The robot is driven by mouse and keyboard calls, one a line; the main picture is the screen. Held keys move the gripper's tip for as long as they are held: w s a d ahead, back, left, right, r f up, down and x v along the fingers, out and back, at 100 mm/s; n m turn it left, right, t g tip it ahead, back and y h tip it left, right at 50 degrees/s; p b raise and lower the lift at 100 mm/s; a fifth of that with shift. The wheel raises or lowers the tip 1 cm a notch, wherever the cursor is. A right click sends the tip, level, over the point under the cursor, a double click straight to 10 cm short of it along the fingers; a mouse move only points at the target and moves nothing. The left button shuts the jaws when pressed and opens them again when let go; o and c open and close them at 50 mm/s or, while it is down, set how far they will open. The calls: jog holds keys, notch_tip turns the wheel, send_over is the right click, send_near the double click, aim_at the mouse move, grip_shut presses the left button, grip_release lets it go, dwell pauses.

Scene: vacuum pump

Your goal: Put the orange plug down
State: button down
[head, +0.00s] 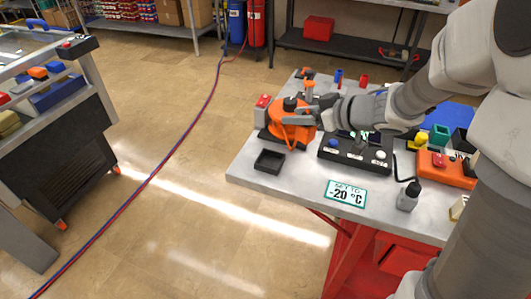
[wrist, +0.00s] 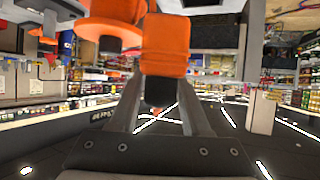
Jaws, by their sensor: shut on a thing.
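In the wrist view an orange block with a dark end, which I take to be the orange plug (wrist: 165,48), sits between the two fingers of my gripper (wrist: 163,85). The fingers are shut on it. A rounder orange part with a flange and dark knob (wrist: 108,28) is close beside it at left in that view. In the head view my gripper (head: 303,115) is at the orange pump (head: 288,130), near the table's left side. The pump has a black knob on top. I cannot tell the held plug apart from the pump there.
A black square tray (head: 269,161) lies on the metal table (head: 290,187) in front of the pump. A black control box (head: 355,152) stands to the right. Table around the sign is clear.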

jog(key=a+f+b, duration=0.1)
jog(key=a, duration=0.1)
jog(key=a+f+b, duration=0.1)
jog(key=a+f, duration=0.1)
jog(key=a, duration=0.1)
jog(key=a+f+b, duration=0.1)
jog(key=a+f, duration=0.1)
jog(key=a, duration=0.1)
jog(key=shift+w+a+f, duration=0.15)
jog(key=shift+w+a, duration=0.05)
jog(key=shift+w, duration=0.2)
jog(key=shift+f+b, duration=1.25)
jog(key=shift+f, duration=0.65)
jog(key=shift+f, duration=0.1)
jog(key=shift+f, duration=0.15)
jog(key=shift+c, duration=1.8)
grip_release()
